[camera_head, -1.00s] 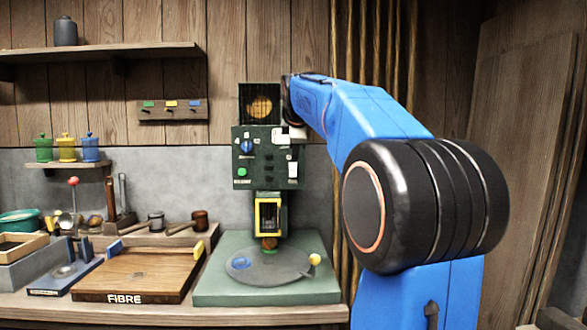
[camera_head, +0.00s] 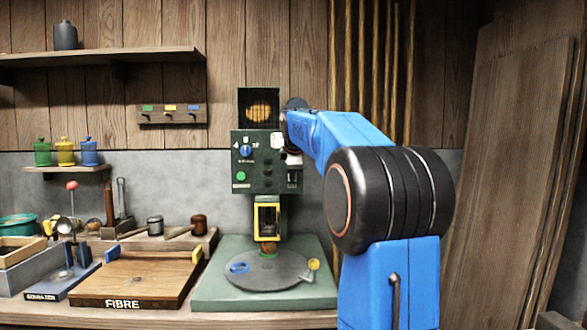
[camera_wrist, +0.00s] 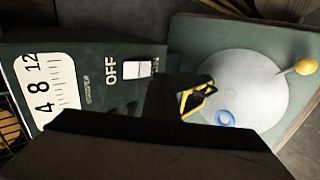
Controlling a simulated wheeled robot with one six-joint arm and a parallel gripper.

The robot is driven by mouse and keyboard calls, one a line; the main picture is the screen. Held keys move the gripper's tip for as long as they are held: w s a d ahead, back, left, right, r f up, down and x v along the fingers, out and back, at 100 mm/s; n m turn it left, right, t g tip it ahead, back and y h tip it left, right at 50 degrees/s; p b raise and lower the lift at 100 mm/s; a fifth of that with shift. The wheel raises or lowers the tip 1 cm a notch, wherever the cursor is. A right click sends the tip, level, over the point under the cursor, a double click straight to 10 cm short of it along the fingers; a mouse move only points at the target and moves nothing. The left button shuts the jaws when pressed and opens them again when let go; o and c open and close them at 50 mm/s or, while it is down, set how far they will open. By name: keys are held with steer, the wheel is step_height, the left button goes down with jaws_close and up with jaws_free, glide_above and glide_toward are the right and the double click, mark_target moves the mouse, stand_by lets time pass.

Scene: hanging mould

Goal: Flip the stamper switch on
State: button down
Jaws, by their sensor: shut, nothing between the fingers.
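The stamper is a dark green machine (camera_head: 262,165) with a front panel. In the wrist view its switch is a small white rocker (camera_wrist: 135,69) between the word OFF and a partly readable label at its right. I cannot tell surely which way the rocker is tipped. My gripper (camera_wrist: 165,125) is shut and empty, a dark shape in front of the panel beside the switch.
A white scale (camera_wrist: 45,88) is beside the switch on the panel. Below are the yellow-framed window (camera_head: 267,222) and a round grey plate (camera_head: 265,271) with a yellow knob (camera_head: 313,264). A wooden FIBRE tray (camera_head: 135,280) lies to the left.

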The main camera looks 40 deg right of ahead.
steer(key=shift+w+d+f, duration=0.1)
steer(key=shift+w+d, duration=0.4)
steer(key=shift+w, duration=0.2)
steer(key=shift+w+d, duration=0.45)
steer(key=shift+w, duration=0.25)
steer(key=shift+w+d+f, duration=0.1)
steer(key=shift+w+f, duration=0.05)
steer(key=shift+r, duration=0.2)
steer(key=shift+r, duration=0.8)
